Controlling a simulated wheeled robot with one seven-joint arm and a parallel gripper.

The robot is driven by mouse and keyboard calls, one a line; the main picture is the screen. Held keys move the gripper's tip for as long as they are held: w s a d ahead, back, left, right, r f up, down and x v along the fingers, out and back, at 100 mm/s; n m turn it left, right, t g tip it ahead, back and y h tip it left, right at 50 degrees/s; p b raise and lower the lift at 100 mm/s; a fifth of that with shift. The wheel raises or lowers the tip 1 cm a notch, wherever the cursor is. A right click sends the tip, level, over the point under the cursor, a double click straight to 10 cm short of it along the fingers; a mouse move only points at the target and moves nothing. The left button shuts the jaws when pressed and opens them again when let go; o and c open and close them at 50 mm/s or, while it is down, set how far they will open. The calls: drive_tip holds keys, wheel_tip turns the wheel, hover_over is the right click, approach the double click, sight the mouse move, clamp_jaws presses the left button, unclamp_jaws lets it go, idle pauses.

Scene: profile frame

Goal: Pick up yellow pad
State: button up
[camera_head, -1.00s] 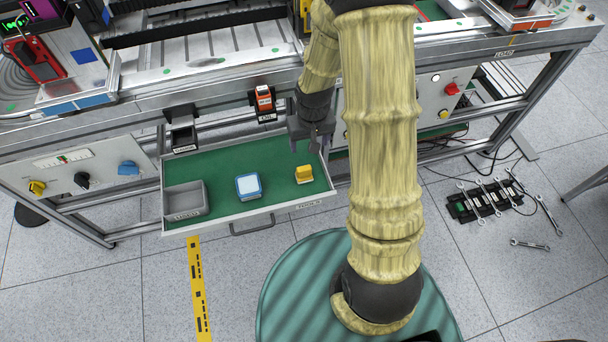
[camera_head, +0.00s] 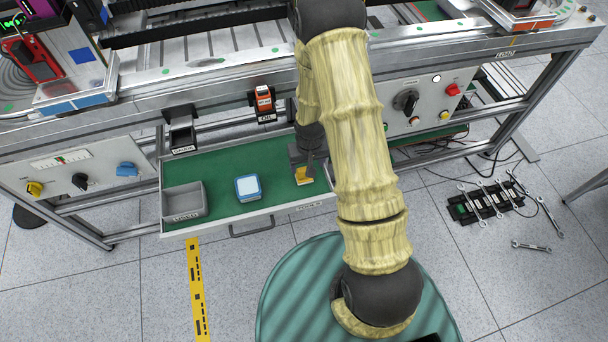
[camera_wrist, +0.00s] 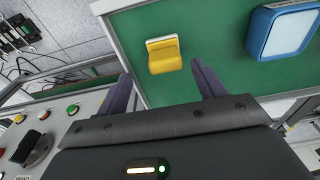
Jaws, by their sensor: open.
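The yellow pad (camera_head: 303,176) lies on the green floor of the open drawer (camera_head: 222,165), near its right end, partly hidden by my gripper in the head view. In the wrist view the yellow pad (camera_wrist: 164,54) shows whole, with a raised ridge and a pale edge strip. My gripper (camera_head: 308,172) is over the right part of the drawer, close to the pad. In the wrist view my gripper (camera_wrist: 166,82) is open and empty, its two dark fingers apart. The pad lies just beyond the fingertips, between their lines.
A blue pad with a white top (camera_head: 248,187) lies left of the yellow pad; it also shows in the wrist view (camera_wrist: 280,30). A grey bin (camera_head: 184,201) stands at the drawer's left end. An orange box (camera_head: 264,103) is behind the drawer. The drawer's walls surround the pad.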

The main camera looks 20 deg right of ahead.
sight(304, 169)
idle(0.3)
drive_tip(key=shift+w+a+f, duration=0.1)
drive_tip(key=shift+w+f, duration=0.1)
drive_tip(key=shift+f, duration=0.65)
drive_tip(key=shift+w+a+f, duration=0.15)
drive_tip(key=shift+f, duration=0.7)
drive_tip(key=shift+w+a+f, duration=0.1)
drive_tip(key=shift+w+f, duration=0.1)
drive_tip(key=shift+f, duration=0.65)
drive_tip(key=c, duration=1.1)
drive_tip(key=shift+r, duration=0.15)
wheel_tip(304, 169, up, 10)
drive_tip(key=shift+f+p, duration=0.1)
drive_tip(key=shift+p, duration=0.2)
